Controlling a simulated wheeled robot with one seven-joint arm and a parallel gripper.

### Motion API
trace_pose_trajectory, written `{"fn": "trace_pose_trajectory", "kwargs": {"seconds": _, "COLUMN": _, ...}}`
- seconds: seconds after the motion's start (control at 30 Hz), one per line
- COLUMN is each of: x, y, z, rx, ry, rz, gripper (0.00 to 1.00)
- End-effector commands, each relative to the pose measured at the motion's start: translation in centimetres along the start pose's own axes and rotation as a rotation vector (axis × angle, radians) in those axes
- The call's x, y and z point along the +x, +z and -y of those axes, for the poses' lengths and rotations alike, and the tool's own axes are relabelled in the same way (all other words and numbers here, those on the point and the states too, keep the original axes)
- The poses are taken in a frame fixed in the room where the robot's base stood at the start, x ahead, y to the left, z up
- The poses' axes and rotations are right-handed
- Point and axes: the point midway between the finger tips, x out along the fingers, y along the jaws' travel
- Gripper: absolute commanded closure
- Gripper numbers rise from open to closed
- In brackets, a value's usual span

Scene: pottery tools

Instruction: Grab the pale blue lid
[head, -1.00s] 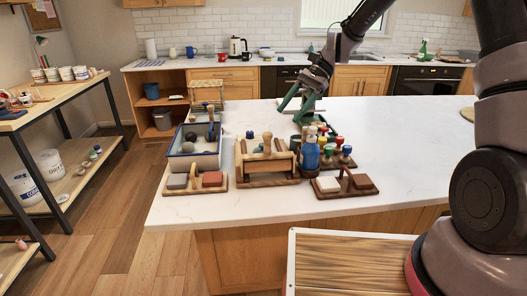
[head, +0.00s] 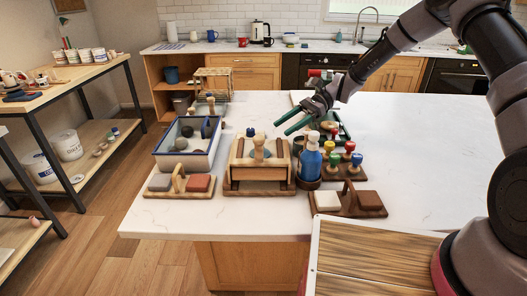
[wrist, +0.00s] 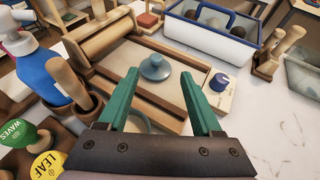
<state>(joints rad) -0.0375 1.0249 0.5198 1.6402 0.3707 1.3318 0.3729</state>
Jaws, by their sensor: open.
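The pale blue lid (wrist: 154,70) has a round knob on top and lies on a flat board (wrist: 172,100) behind the wooden roller in the wrist view. My gripper (wrist: 160,82) has two green fingers, open and empty. The lid shows between and beyond the fingertips, apart from them. In the head view, my gripper (head: 284,128) hangs over the counter just behind the roller frame, pointing left.
The wooden roller frame (head: 259,175) and a blue bottle (head: 311,162) stand close by. Coloured stamps (head: 345,160) sit to the right. A blue-and-white tray (head: 184,160) holds dark lumps at left. A white block with a blue knob (wrist: 219,88) is right of the lid.

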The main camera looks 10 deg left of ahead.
Motion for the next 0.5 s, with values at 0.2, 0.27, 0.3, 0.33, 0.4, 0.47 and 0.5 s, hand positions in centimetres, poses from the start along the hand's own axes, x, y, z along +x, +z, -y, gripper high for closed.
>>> {"fn": "trace_pose_trajectory", "kwargs": {"seconds": 0.2, "x": 2.9, "y": 0.0, "z": -0.1, "rx": 0.001, "ry": 0.002, "rz": 0.0, "gripper": 0.34}}
{"fn": "trace_pose_trajectory", "kwargs": {"seconds": 0.27, "x": 3.2, "y": -0.1, "z": -0.1, "rx": 0.001, "ry": 0.001, "rz": 0.0, "gripper": 0.34}}
{"fn": "trace_pose_trajectory", "kwargs": {"seconds": 0.3, "x": 3.5, "y": -0.1, "z": -0.1, "rx": 0.001, "ry": 0.001, "rz": 0.0, "gripper": 0.34}}
{"fn": "trace_pose_trajectory", "kwargs": {"seconds": 0.33, "x": 3.8, "y": -0.1, "z": -0.2, "rx": 0.001, "ry": 0.001, "rz": 0.0, "gripper": 0.34}}
{"fn": "trace_pose_trajectory", "kwargs": {"seconds": 0.4, "x": 4.7, "y": -0.2, "z": -0.4, "rx": 0.001, "ry": 0.003, "rz": 0.0, "gripper": 0.34}}
{"fn": "trace_pose_trajectory", "kwargs": {"seconds": 0.47, "x": 5.7, "y": -0.3, "z": -0.6, "rx": 0.002, "ry": 0.004, "rz": 0.001, "gripper": 0.34}}
{"fn": "trace_pose_trajectory", "kwargs": {"seconds": 0.5, "x": 6.3, "y": -0.3, "z": -0.7, "rx": 0.001, "ry": 0.003, "rz": 0.001, "gripper": 0.34}}
